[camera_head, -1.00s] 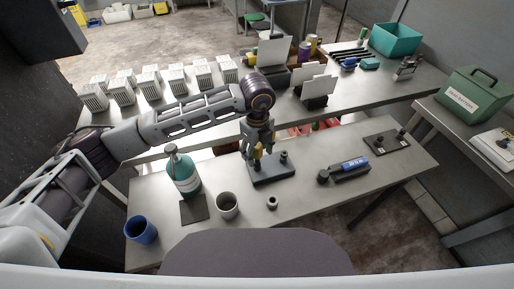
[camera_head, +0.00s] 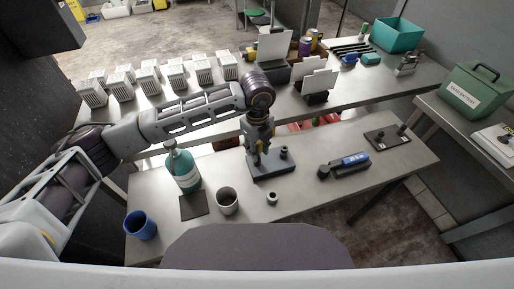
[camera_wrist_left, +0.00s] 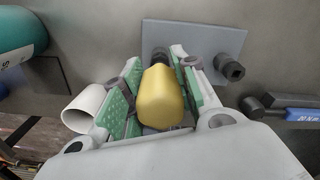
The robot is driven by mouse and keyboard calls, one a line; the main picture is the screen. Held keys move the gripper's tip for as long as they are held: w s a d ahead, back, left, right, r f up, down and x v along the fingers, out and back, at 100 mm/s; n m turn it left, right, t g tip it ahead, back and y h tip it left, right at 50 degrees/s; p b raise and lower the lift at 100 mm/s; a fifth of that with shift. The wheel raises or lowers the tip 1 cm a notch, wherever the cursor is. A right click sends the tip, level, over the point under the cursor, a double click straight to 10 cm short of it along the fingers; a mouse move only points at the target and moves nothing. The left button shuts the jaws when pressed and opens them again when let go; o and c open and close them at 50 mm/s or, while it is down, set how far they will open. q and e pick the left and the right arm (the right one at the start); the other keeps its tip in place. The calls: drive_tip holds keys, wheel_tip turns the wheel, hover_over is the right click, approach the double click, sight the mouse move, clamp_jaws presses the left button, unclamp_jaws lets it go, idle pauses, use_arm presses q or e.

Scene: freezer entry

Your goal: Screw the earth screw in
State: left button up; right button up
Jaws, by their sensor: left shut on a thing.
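My left gripper (camera_head: 259,155) comes down over the left part of a dark grey block (camera_head: 270,170) on the front table. In the left wrist view its green-padded fingers (camera_wrist_left: 160,95) are shut on a yellow knob (camera_wrist_left: 161,97), which may be the head of the earth screw. My right gripper is not in view.
A teal bottle (camera_head: 182,168), a dark mat (camera_head: 193,207), a grey cup (camera_head: 227,201) and a blue cup (camera_head: 141,225) stand left. A blue-labelled tool (camera_head: 345,164) and a dark plate (camera_head: 387,138) lie right.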

use_arm(q)
drive_tip(key=shift+r, duration=0.25)
clamp_jaws()
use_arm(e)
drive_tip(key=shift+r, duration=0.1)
use_arm(q)
drive_tip(key=shift+r, duration=0.15)
drive_tip(key=shift+r+p, duration=0.45)
drive_tip(key=shift+r, duration=0.05)
drive_tip(key=shift+r+p, duration=0.6)
drive_tip(key=shift+r, duration=0.65)
drive_tip(key=shift+r+p, duration=0.3)
drive_tip(key=shift+r, duration=0.55)
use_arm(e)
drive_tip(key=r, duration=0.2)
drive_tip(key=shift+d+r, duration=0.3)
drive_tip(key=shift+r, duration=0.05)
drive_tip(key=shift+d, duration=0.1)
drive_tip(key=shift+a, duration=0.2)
